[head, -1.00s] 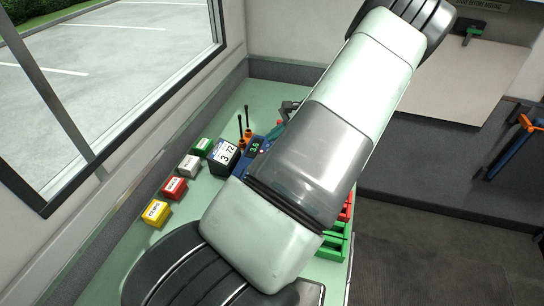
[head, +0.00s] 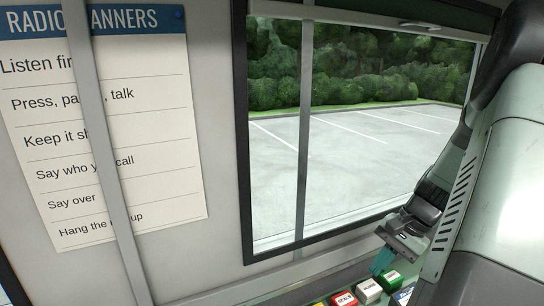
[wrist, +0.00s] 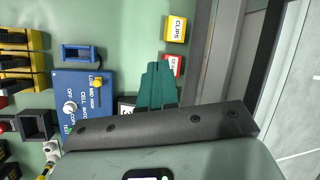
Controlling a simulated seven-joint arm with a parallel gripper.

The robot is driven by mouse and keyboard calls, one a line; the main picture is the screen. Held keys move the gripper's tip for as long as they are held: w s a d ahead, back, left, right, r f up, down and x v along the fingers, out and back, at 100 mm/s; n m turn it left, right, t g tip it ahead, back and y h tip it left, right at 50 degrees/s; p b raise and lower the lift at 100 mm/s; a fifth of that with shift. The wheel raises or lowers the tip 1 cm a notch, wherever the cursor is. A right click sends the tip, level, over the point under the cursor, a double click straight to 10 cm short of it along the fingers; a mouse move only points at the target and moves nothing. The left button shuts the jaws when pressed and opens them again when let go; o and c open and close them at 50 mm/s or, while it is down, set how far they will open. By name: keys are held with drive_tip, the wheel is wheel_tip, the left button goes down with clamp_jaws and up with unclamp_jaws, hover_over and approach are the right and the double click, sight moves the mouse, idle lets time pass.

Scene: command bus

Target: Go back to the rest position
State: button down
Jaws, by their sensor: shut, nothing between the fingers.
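My gripper (head: 381,262) is at the lower right of the head view, in front of the window and above the bench with the small boxes. In the wrist view its teal fingers (wrist: 157,82) lie together, shut with nothing held, over the green bench top (wrist: 125,35). The fingers partly cover a red box (wrist: 173,64) and a dark box with a white label. My arm fills the right side of the head view.
In the wrist view a blue device (wrist: 82,92) with knobs lies left of the fingers, and a yellow box (wrist: 175,29) stands beyond. White (head: 369,290) and green (head: 391,281) boxes show below my gripper in the head view. A window frame (head: 306,130) and wall poster (head: 100,130) are behind.

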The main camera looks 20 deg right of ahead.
drive_tip(key=w+a+r+n+g+h, duration=0.15)
drive_tip(key=a+r+n, duration=0.35)
drive_tip(key=a, duration=0.5)
drive_tip(key=w+a+r+n+g+h, duration=0.1)
drive_tip(key=a+r+n+g+h, duration=0.25)
drive_tip(key=a, duration=0.75)
drive_tip(key=s+a+r+n+t+h, duration=0.1)
drive_tip(key=a+r+n+t, duration=0.2)
drive_tip(key=a+r+t, duration=0.35)
drive_tip(key=a+r+n+t, duration=0.3)
drive_tip(key=a+r, duration=0.4)
drive_tip(key=r, duration=0.5)
drive_tip(key=s+d+f+g+y, duration=0.1)
drive_tip(key=s+d+f, duration=0.2)
drive_tip(key=s+f, duration=0.2)
drive_tip(key=s, duration=0.3)
drive_tip(key=shift+d, duration=0.1)
